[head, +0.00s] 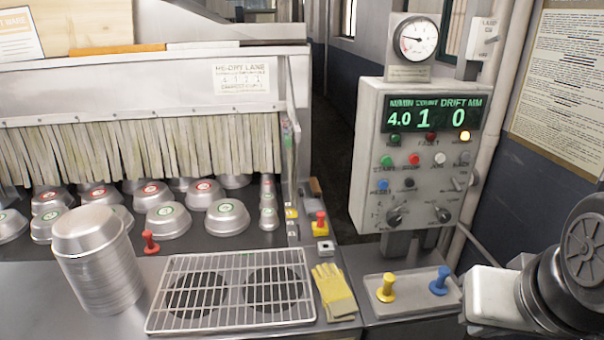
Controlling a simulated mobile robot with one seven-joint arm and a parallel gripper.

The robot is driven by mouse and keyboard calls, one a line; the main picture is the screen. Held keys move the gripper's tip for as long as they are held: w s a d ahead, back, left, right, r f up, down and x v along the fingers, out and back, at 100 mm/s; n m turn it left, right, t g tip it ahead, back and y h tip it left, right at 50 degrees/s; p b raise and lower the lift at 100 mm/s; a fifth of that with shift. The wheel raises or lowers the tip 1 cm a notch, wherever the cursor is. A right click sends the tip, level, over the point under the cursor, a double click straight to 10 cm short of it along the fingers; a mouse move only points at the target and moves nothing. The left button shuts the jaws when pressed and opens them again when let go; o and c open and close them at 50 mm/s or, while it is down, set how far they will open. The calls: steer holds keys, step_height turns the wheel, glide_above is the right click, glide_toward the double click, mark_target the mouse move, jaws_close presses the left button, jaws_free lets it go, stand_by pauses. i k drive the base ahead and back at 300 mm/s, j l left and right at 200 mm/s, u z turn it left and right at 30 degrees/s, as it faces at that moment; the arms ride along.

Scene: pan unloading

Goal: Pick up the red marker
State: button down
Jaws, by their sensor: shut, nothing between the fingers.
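The red marker (150,243) is a small peg with a round knob and a wider foot. It stands upright on the steel surface in the head view. It is between the stack of pans on its left and the wire rack on its right. Nothing covers it. My gripper's fingers are not in view. Only part of my arm shows at the lower right edge, well to the right of the red marker.
A tall pan stack (102,270) and a wire rack (232,319) flank the marker. Upturned pans (227,217) lie behind, below a strip curtain (150,150). Yellow gloves (334,291) lie right of the rack. A tray (412,308) holds yellow (386,289) and blue (439,282) markers.

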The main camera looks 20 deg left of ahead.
mark_target(152, 248)
steer(key=u, duration=1.85)
steer(key=i+j+z, duration=0.2)
steer(key=j, duration=0.15)
steer(key=i+j+z, duration=0.15)
steer(key=j, duration=0.25)
steer(key=i+j+z, duration=0.2)
steer(key=j, duration=0.25)
steer(key=i+j+z, duration=0.2)
steer(key=j, duration=0.2)
steer(key=j+z, duration=0.15)
steer(key=j, duration=0.3)
steer(key=i+j+z, duration=0.2)
steer(key=j, duration=0.3)
steer(key=k, duration=0.1)
